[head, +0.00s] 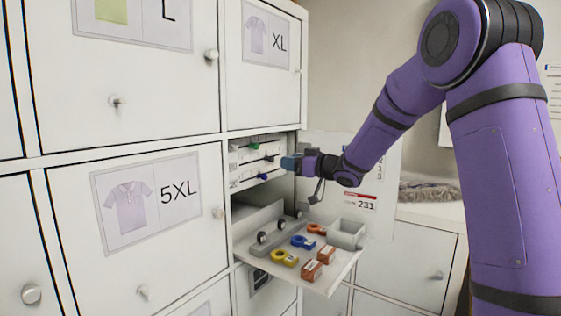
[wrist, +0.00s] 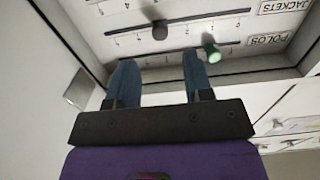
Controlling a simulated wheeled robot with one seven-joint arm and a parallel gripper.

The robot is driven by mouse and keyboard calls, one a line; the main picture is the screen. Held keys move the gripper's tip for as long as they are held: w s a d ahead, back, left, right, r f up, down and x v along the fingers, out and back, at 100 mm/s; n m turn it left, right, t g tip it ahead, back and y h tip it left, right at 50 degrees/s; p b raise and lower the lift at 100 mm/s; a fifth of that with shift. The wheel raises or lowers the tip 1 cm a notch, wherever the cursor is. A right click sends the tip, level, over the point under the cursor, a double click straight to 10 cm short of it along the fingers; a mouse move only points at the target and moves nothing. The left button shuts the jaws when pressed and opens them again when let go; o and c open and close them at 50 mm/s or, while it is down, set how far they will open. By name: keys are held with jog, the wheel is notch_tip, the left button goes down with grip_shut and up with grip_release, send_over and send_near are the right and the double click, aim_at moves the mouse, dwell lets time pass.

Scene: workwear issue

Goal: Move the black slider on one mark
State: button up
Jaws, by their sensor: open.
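The black slider knob (head: 268,158) sits on the middle track of a white panel in the open cabinet compartment. In the wrist view the black slider (wrist: 160,31) is on a dark slot beside printed marks, its exact mark unclear. The green slider (wrist: 211,50) is on the neighbouring slot, nearer my right fingertip; it shows at the top of the panel in the head view (head: 255,146). My gripper (wrist: 158,72) is open and empty, its blue fingers pointing at the panel. The black knob lies ahead of the gap between the fingertips, apparently not touched.
A blue slider (head: 262,176) is on the lowest track. Below, a lowered shelf (head: 325,281) carries a grey block with black rollers, coloured tapes (head: 303,241), brown boxes (head: 312,270) and a grey bin (head: 347,233). Closed lockers (head: 80,250) stand left. Compartment walls surround the panel.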

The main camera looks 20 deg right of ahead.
jog(key=shift+v, duration=2.3)
jog(key=s+d+r+m+h, duration=0.1)
jog(key=s+r+m+h, duration=0.2)
jog(key=s+h, duration=0.35)
jog(key=s+d+r+m+h, duration=0.1)
jog(key=s+r+m+h, duration=0.2)
jog(key=s+h, duration=0.3)
jog(key=s+a+f+g, duration=0.1)
jog(key=s+f+g, duration=0.1)
jog(key=s, duration=0.7)
jog(key=s+a+f+g+y, duration=0.1)
jog(key=s+a+f+g, duration=0.1)
jog(key=s, duration=0.8)
jog(key=s+a+f+m+g+y, duration=0.1)
jog(key=s+f+g, duration=0.3)
jog(key=s, duration=0.6)
jog(key=shift+a+f+g, duration=0.25)
jog(key=shift+a+g, duration=0.1)
jog(key=shift+g, duration=0.35)
